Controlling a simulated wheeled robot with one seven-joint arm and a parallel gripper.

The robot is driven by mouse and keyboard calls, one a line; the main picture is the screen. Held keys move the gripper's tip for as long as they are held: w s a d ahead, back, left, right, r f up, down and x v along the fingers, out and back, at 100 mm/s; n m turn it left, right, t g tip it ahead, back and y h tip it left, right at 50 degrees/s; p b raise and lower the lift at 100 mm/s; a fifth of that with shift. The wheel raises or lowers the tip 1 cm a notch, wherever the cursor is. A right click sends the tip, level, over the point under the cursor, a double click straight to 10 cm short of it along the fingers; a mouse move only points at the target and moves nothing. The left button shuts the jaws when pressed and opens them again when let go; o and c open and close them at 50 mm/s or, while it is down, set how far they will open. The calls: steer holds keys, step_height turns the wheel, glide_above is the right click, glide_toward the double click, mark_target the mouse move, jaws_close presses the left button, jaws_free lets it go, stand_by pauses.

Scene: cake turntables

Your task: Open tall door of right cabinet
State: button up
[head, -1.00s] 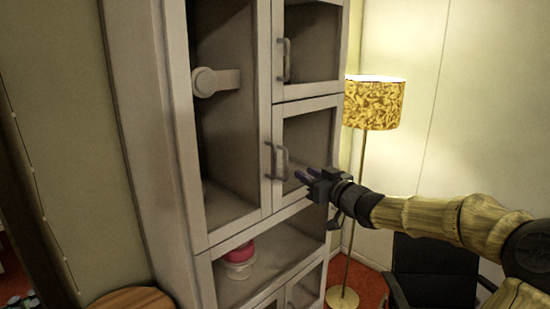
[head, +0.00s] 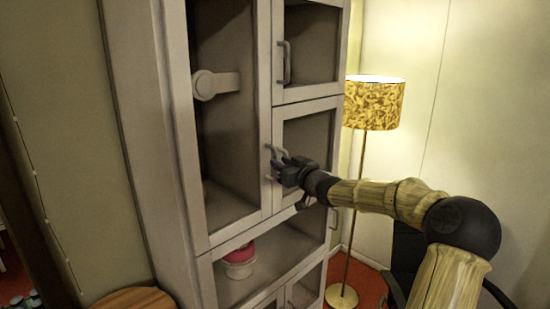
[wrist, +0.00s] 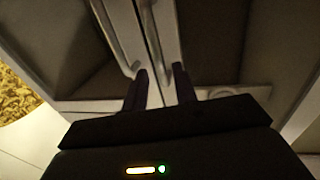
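The tall glass door (head: 228,110) of the pale cabinet appears closed, with a white object on a shelf behind its glass. Its bar handle (head: 268,161) is at the door's right edge, partly hidden by my gripper. My gripper (head: 278,164) is at this handle and the neighbouring door's handle. In the wrist view, my two dark fingers (wrist: 161,82) are apart and point at the door seam. The tall door's handle (wrist: 151,25) runs toward the gap between them; the neighbouring handle (wrist: 117,38) lies to the left. Contact cannot be made out.
Smaller glass doors (head: 307,135) stand right of the tall door. A lower compartment holds a pink and white item (head: 240,258). A floor lamp (head: 374,102) and a black chair (head: 405,262) are to the right. A round wooden top (head: 133,299) is at lower left.

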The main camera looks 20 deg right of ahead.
mark_target(275, 179)
steer(key=w, duration=0.2)
steer(key=w+p, duration=0.1)
steer(key=w, duration=0.1)
steer(key=shift+a, duration=0.3)
steer(key=shift+c, duration=0.5)
jaws_close()
